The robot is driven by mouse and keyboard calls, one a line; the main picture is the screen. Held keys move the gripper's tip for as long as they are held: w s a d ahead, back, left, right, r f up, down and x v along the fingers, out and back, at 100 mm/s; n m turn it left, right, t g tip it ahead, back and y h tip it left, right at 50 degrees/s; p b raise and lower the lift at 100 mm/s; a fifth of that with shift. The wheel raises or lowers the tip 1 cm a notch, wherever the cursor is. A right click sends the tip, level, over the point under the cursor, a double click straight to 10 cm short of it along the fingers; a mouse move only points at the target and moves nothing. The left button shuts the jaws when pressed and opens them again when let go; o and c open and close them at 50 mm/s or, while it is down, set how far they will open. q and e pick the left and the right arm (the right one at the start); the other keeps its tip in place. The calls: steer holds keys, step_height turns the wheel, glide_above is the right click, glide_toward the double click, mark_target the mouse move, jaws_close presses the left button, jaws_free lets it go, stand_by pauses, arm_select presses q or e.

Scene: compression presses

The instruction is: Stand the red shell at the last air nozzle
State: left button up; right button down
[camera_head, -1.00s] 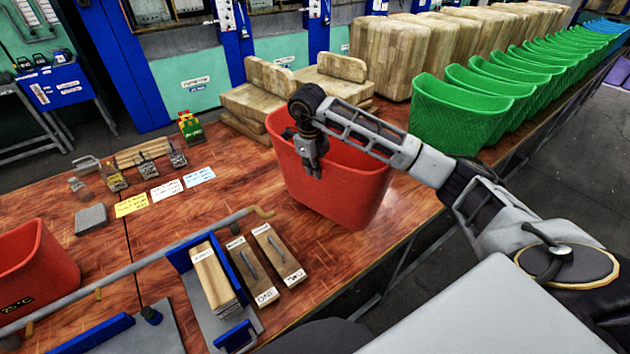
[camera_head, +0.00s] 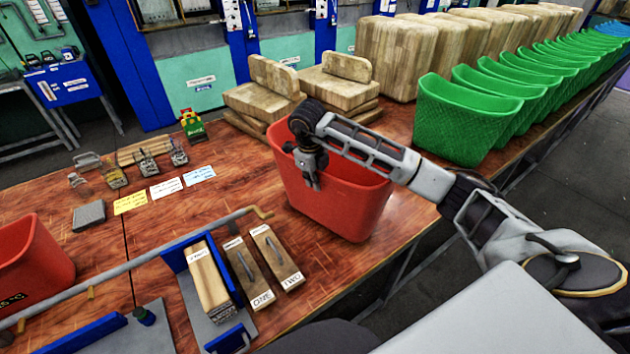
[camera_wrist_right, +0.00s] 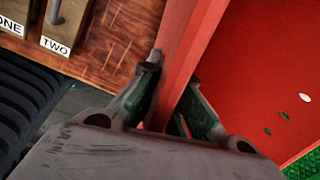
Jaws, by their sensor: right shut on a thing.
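The red shell (camera_head: 340,205) is a tall tapered bin near the table's right front edge in the head view. My right gripper (camera_head: 312,180) reaches over it from the right and is shut on its rim wall. In the right wrist view, the fingers (camera_wrist_right: 176,95) sit on both sides of the red wall (camera_wrist_right: 260,60). The shell looks about upright; I cannot tell whether its base touches the table. My left gripper is not in view.
A second red bin (camera_head: 28,262) stands at the left. Blocks ONE (camera_head: 246,270) and TWO (camera_head: 277,255) and a blue-edged fixture (camera_head: 205,285) lie in front. Wooden blocks (camera_head: 335,85) and green bins (camera_head: 465,120) stand behind. Bare table (camera_head: 245,180) lies left of the shell.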

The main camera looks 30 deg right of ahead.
steer(key=shift+f, duration=0.1)
steer(key=c, duration=2)
jaws_free()
steer(key=shift+f, duration=0.1)
steer(key=shift+c, duration=0.2)
steer(key=o, duration=0.4)
steer(key=shift+r, duration=0.25)
steer(key=shift+r, duration=0.6)
steer(key=r, duration=0.2)
steer(key=r+b, duration=0.1)
steer(key=r, duration=0.3)
steer(key=shift+s+a+r+b, duration=0.15)
steer(key=shift+a+b, duration=0.15)
steer(key=shift+a, duration=0.1)
steer(key=shift+s+a+r, duration=0.1)
steer(key=shift+a+r, duration=0.05)
steer(key=shift+r, duration=0.95)
steer(key=shift+s+a+r, duration=0.1)
steer(key=shift+r, duration=0.95)
